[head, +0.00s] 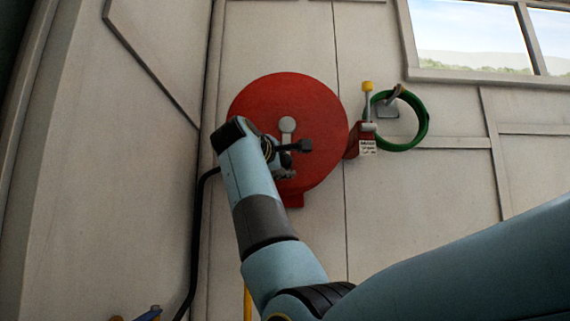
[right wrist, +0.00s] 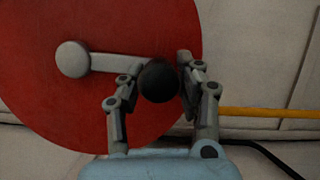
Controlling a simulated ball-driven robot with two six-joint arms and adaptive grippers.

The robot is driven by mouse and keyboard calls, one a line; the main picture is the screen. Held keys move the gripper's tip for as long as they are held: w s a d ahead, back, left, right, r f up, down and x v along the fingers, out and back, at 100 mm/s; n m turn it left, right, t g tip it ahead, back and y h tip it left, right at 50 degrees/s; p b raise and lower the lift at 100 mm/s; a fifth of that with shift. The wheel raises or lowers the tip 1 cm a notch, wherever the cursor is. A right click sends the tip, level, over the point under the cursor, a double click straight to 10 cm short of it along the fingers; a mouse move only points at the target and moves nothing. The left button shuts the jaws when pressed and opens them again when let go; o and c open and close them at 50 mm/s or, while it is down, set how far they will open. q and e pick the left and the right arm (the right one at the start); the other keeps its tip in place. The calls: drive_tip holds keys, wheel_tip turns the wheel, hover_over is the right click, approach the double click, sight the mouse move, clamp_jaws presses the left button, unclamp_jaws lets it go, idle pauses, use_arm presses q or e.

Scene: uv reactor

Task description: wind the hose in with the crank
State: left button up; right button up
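The hose reel is a round red disc (head: 262,97) on the pale wall in the head view; it fills much of the right wrist view (right wrist: 40,105). Its grey crank arm runs from a round hub (right wrist: 73,59) to a black knob (right wrist: 160,82). The hub (head: 287,125) also shows in the head view. My right gripper (right wrist: 160,76) has one finger on each side of the knob, close against it. In the head view my right gripper (head: 290,160) is in front of the disc and partly hidden by my own wrist. My left gripper is not in view.
A green hose coil (head: 424,128) hangs on a wall hook right of the reel. Between them is a small red fitting (head: 353,146) with a yellow top (head: 368,86) and a label. A black cable (head: 194,240) runs down the wall. A yellow pipe (right wrist: 265,112) reaches right from the reel.

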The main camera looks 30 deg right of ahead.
drive_tip(key=o, duration=0.3)
drive_tip(key=shift+w+a, duration=0.2)
drive_tip(key=shift+a, duration=0.05)
drive_tip(key=shift+o, duration=0.2)
drive_tip(key=shift+s+d, duration=0.15)
drive_tip(key=v, duration=0.7)
drive_tip(key=shift+a, duration=0.2)
drive_tip(key=shift+s, duration=0.15)
